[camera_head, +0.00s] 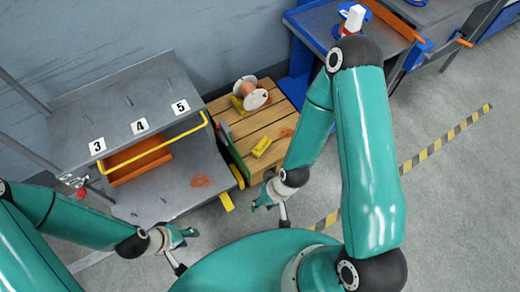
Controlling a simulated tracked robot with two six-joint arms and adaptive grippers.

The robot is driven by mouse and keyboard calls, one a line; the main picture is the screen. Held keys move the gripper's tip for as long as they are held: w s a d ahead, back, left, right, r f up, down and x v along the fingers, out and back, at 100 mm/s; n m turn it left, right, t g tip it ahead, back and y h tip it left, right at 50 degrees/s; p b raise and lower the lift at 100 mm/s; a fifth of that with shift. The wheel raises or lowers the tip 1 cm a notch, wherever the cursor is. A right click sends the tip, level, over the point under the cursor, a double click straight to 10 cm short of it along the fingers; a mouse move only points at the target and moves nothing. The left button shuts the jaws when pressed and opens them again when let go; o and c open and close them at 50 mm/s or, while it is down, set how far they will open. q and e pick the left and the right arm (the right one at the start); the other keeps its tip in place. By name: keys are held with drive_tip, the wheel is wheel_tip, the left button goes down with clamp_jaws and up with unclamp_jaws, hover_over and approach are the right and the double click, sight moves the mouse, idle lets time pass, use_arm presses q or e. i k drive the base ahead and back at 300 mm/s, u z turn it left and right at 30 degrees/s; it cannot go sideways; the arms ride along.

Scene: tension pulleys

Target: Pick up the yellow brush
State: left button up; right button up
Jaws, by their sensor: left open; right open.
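A small yellow object (261,146), which looks like the yellow brush, lies on the wooden slatted top (240,129) near its right part. My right gripper (263,202) is open and empty, below this object in the picture and apart from it. My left gripper (188,237) is open and empty, further left and lower, in front of the grey shelf unit. Nothing hides the yellow object, but its bristles are too small to make out.
A spool (252,95) on a yellow support stands at the back of the wooden top. The grey shelf unit (130,92), labelled 3, 4 and 5, holds an orange bin (138,160) behind a yellow rail. A blue-edged bench (318,22) stands at the upper right. Floor at right is clear.

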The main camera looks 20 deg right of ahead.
sight(258, 151)
drive_tip(key=z, duration=0.4)
drive_tip(key=i, duration=0.2)
drive_tip(key=u, duration=2.7)
drive_tip(key=k, duration=2)
drive_tip(key=z, duration=1.9)
drive_tip(key=i, duration=0.95)
drive_tip(key=z, duration=0.2)
